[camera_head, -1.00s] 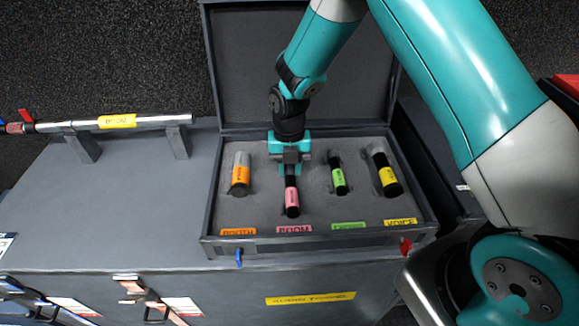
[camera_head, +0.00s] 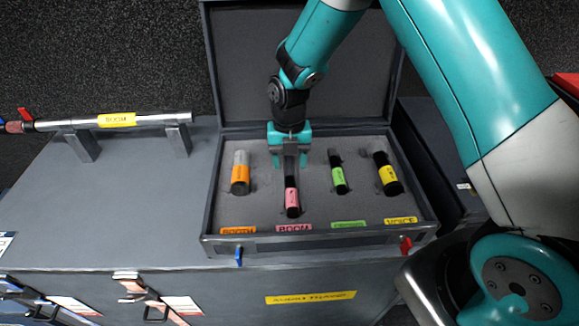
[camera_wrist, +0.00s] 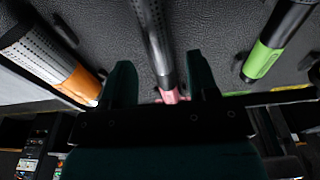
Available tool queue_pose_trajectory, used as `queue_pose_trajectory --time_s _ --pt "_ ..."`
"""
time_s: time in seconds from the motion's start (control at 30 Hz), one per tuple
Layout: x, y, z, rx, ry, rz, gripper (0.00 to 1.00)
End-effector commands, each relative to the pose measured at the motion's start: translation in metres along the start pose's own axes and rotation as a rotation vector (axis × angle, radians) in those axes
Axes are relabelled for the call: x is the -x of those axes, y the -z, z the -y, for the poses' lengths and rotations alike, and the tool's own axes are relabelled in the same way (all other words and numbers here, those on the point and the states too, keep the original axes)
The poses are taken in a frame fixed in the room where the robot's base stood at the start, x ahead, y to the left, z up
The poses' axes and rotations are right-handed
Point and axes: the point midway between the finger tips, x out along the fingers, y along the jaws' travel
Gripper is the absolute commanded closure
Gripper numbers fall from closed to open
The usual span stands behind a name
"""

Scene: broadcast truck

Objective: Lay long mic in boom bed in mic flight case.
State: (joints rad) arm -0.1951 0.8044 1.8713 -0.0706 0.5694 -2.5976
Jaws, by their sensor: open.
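The long mic (camera_head: 291,196), black with a pink band, lies in the boom bed of the open mic flight case (camera_head: 212,208), above the pink BOOM label (camera_head: 294,228). My gripper (camera_head: 290,163) is open at the mic's far end, just above the foam. In the wrist view the mic (camera_wrist: 154,40) runs between the two spread fingers of my gripper (camera_wrist: 162,82), with a gap on each side. The mic's far part is hidden by the gripper in the head view.
An orange-banded mic (camera_head: 240,174) lies left in the case; green-banded (camera_head: 338,172) and yellow-banded (camera_head: 387,174) mics lie right. The raised lid (camera_head: 240,60) stands behind. A boom pole (camera_head: 70,124) rests on two stands at left. The counter (camera_head: 110,210) before it is clear.

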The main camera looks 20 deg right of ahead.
Motion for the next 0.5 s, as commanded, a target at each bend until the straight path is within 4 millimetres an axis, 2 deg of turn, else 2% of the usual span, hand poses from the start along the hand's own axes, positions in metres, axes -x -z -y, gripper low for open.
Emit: queue_pose_trajectory --time_s 0.1,0.3,0.5 --pt "0.028 -0.001 0.0 0.0 -0.003 0.006 0.46" --pt "0.069 -0.001 0.0 0.0 -0.002 0.004 0.46" --pt "0.093 0.0 0.0 -0.002 -0.002 0.002 0.46"
